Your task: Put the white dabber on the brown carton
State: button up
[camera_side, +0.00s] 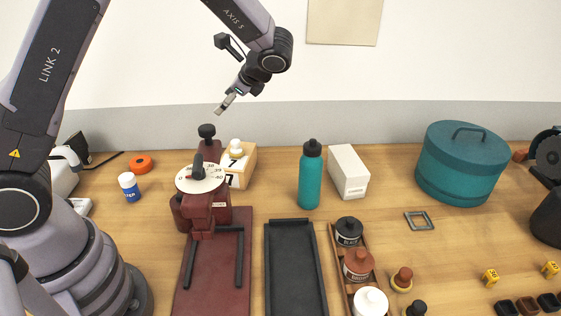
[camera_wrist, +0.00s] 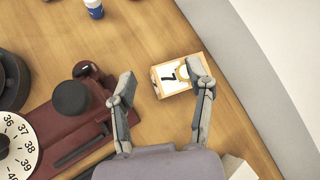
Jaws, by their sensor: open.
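The white dabber (camera_side: 236,146) appears to stand upright on top of the brown carton (camera_side: 248,168), a light tan box with white labels marked 7. In the wrist view the carton (camera_wrist: 160,91) is seen from above, and the dabber (camera_wrist: 183,72) is a pale round shape with a yellowish rim, partly hard to make out. My gripper (camera_side: 225,104) is raised well above the carton, apart from both, with nothing held. In the wrist view my gripper (camera_wrist: 161,75) has its fingers spread, the right one overlapping the carton's edge in the picture.
A dark red device with a numbered dial (camera_side: 201,178) stands just in front of the carton. A teal bottle (camera_side: 311,178) and white box (camera_side: 348,171) stand to its right. Jars (camera_side: 358,264), a brown dabber (camera_side: 402,279) and a black tray (camera_side: 294,268) lie nearer.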

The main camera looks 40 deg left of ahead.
jog(key=s+r+n+t+h, duration=0.2)
jog(key=s+r+n+h, duration=0.4)
jog(key=s+r, duration=0.7)
jog(key=s+d+n+t+h, duration=0.1)
jog(key=s+d+n+t, duration=0.1)
jog(key=s, duration=0.4)
jog(key=s+d+n+t+h, duration=0.2)
jog(key=s+d+n, duration=0.1)
jog(key=s, duration=0.3)
jog(key=shift+s+f+n, duration=0.2)
jog(key=shift+s+n, duration=0.2)
